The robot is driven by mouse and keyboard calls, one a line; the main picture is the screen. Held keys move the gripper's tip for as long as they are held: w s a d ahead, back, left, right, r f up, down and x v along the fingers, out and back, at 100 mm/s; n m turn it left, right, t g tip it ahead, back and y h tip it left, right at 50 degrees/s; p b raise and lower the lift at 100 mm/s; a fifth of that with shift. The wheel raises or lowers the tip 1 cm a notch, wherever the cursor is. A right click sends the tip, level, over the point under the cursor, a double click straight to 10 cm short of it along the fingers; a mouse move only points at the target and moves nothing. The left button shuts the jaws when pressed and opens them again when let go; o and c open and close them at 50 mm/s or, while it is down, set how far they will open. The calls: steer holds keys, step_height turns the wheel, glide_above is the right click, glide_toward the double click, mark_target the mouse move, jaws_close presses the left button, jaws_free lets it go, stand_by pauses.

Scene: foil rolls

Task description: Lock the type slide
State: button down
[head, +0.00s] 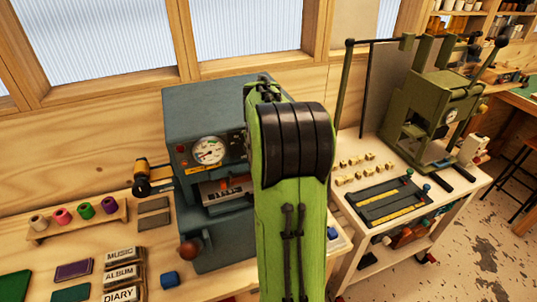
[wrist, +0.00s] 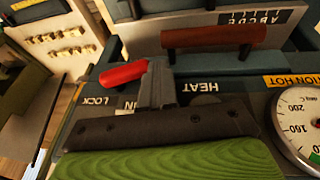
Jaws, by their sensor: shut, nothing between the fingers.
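The grey-blue foil press (head: 205,110) stands in the middle of the head view, partly hidden by my green arm. In the wrist view its front panel (wrist: 215,87) carries the words LOCK, IN and HEAT, seen upside down. A red lever handle (wrist: 122,75) lies near the LOCK and IN labels. My gripper (wrist: 156,68) is shut and empty, its fingertips right beside the handle's right end; I cannot tell if they touch. Beyond is a brown cylindrical handle (wrist: 213,36) in front of a plate marked with letters (wrist: 255,18). The gripper is hidden in the head view.
A round dial gauge (wrist: 300,125) is close on the right in the wrist view. In the head view, a rack of coloured foil rolls (head: 80,215) and word blocks (head: 121,274) sit on the left. A green press (head: 430,105) stands on a cart at right.

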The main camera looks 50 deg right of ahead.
steer(key=shift+r, duration=0.15)
steer(key=shift+r+p, duration=0.75)
steer(key=shift+r, duration=0.05)
steer(key=d+p+v, duration=0.2)
steer(key=p+v, duration=0.2)
steer(key=v, duration=0.9)
steer(key=shift+r, duration=0.6)
steer(key=shift+s+a, duration=0.1)
